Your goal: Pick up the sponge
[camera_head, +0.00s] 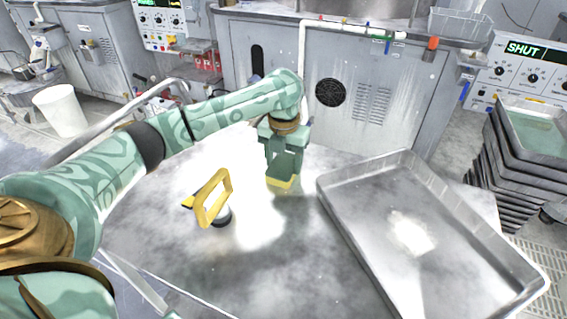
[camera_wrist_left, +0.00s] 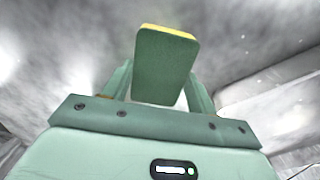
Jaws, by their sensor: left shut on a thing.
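The sponge (camera_wrist_left: 165,68) shows in the left wrist view as a block with a dark green face and a yellow edge at its far end. It sits between the two fingers of my left gripper (camera_wrist_left: 162,90), which is shut on it. In the head view my left gripper (camera_head: 284,165) points down over the metal table, with the yellow side of the sponge (camera_head: 280,183) at its tips. Whether the sponge touches the table is hard to tell. My right gripper is in neither view.
A large metal tray (camera_head: 345,222) lies on the right of the table (camera_head: 180,262). A yellow-handled tool (camera_head: 213,198) stands left of my gripper. Stacked trays (camera_head: 500,170) are beyond the right edge. A white bucket (camera_head: 61,110) is on the floor at left. The table's front middle is clear.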

